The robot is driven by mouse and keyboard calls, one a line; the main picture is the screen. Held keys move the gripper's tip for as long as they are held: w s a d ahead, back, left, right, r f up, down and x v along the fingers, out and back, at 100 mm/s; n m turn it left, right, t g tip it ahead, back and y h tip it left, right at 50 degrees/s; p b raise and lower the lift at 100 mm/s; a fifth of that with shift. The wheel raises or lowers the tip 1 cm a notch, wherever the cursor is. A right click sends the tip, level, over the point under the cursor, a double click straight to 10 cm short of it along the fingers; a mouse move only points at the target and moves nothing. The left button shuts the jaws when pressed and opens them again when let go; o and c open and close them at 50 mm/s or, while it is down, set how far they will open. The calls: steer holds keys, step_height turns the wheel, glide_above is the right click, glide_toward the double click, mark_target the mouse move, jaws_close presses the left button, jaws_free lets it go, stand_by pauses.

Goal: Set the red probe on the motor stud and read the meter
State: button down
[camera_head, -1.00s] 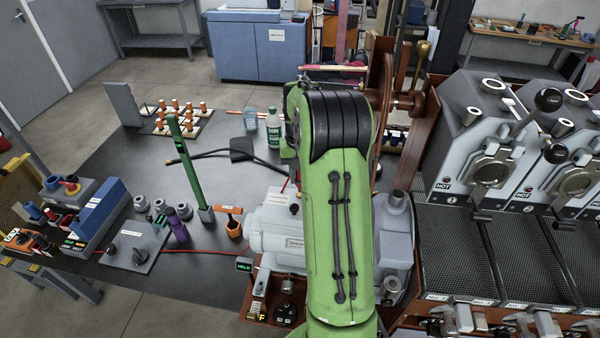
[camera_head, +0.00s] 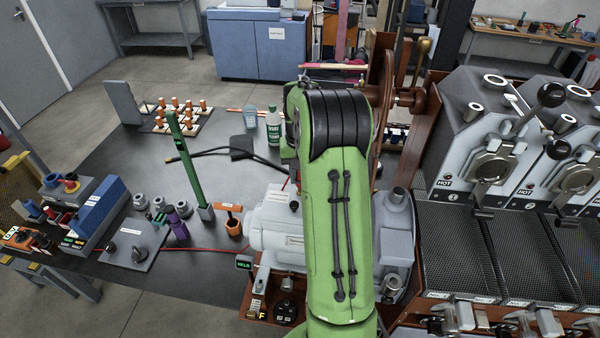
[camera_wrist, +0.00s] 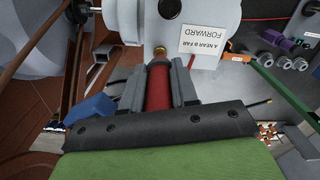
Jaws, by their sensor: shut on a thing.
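The red probe (camera_wrist: 157,88) is held between the two grey fingers of my gripper (camera_wrist: 158,85) in the wrist view. Its brass tip (camera_wrist: 158,51) points at the pale grey motor housing (camera_wrist: 205,20); I cannot tell whether it touches. A dark round spot (camera_wrist: 170,8) shows on the housing above the tip; I cannot tell whether it is the stud. In the head view the motor (camera_head: 272,222) stands on the bench, partly behind my green arm, which hides my gripper and the probe. An orange instrument with a lit display (camera_head: 18,237), perhaps the meter, lies at the far left, its reading too small to tell.
A small sign reading HELD (camera_head: 243,263) stands in front of the motor. A green post (camera_head: 188,160) and an orange-handled tool (camera_head: 232,219) stand left of it. A red lead (camera_head: 190,249) crosses the bench.

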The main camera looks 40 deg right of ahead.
step_height(320, 180, up, 7)
steer(key=p, duration=0.5)
steer(key=shift+r, duration=0.1)
stand_by(0.6)
